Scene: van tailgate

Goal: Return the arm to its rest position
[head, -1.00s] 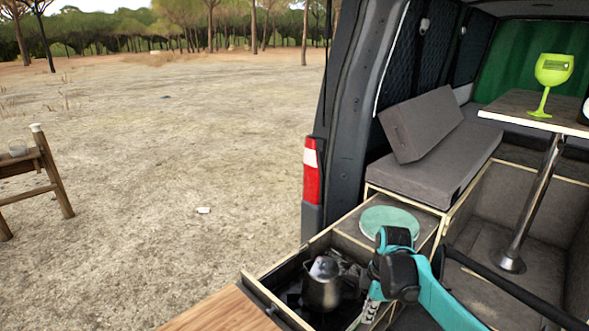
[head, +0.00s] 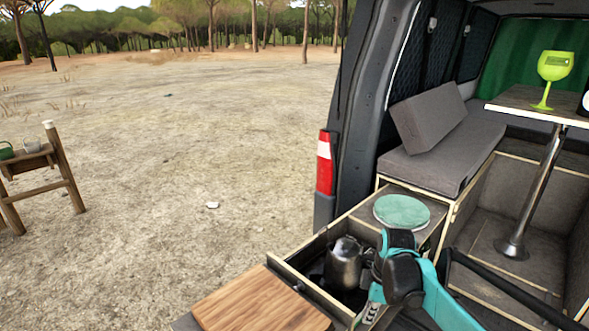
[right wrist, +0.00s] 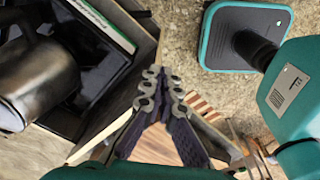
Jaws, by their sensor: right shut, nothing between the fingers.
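My right arm reaches in from the lower right of the head view, teal and black. My right gripper (head: 370,315) hangs at the bottom of that view, beside the open drawer, partly hidden by its own wrist. In the right wrist view its fingers (right wrist: 165,82) are together with nothing between them. A metal pot (head: 343,263) stands in the drawer (head: 320,292); it also shows at the left of the right wrist view (right wrist: 40,75), apart from the fingers. My left gripper is not in view.
A wooden board (head: 260,303) lies at the front of the drawer. A round green lid or plate (head: 401,211) sits behind the drawer. A green goblet (head: 553,72) stands on the van table (head: 520,103). A wooden stand (head: 45,170) is at the left; open ground lies between.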

